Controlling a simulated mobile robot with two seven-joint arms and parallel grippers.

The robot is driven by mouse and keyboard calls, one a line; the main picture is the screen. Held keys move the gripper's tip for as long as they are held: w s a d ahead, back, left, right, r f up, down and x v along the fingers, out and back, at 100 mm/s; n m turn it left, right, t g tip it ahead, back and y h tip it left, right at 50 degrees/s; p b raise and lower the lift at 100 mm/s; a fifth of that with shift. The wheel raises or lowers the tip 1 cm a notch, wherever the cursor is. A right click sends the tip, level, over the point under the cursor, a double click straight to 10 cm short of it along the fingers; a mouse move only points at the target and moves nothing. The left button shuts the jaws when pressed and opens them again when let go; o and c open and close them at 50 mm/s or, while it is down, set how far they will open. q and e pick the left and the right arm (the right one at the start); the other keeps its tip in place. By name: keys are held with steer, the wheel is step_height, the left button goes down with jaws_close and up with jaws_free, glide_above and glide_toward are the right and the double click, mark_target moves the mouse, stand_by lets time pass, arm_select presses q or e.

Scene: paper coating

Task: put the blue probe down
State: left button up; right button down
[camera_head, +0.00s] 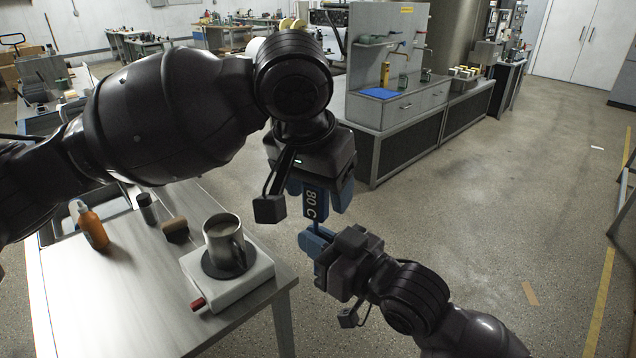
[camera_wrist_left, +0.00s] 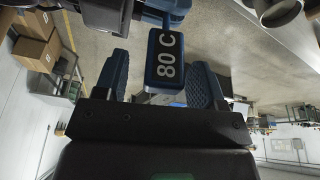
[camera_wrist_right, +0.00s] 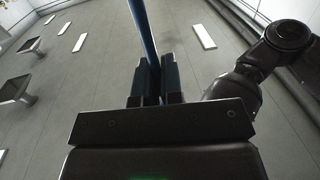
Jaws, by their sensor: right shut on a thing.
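In the right wrist view the blue shaft (camera_wrist_right: 143,30) runs out from between the closed fingers (camera_wrist_right: 153,78). My left gripper (camera_head: 318,192) is above, with its fingers on either side of the probe's head. In the left wrist view the display (camera_wrist_left: 166,60) sits between the spread fingers (camera_wrist_left: 160,82), close to the right one, with a gap on the left.
A metal mug (camera_head: 225,241) stands on a white hot plate (camera_head: 240,286) with a red knob at the table's right end. An orange bottle (camera_head: 92,226), a dark cylinder (camera_head: 147,208) and a brown-ended one (camera_head: 175,229) stand behind. The front of the table (camera_head: 110,305) is clear.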

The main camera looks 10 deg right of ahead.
arm_select(q)
steer(key=c, duration=0.9)
steer(key=shift+c, duration=0.3)
arm_select(e)
steer(key=c, duration=1.2)
jaws_free()
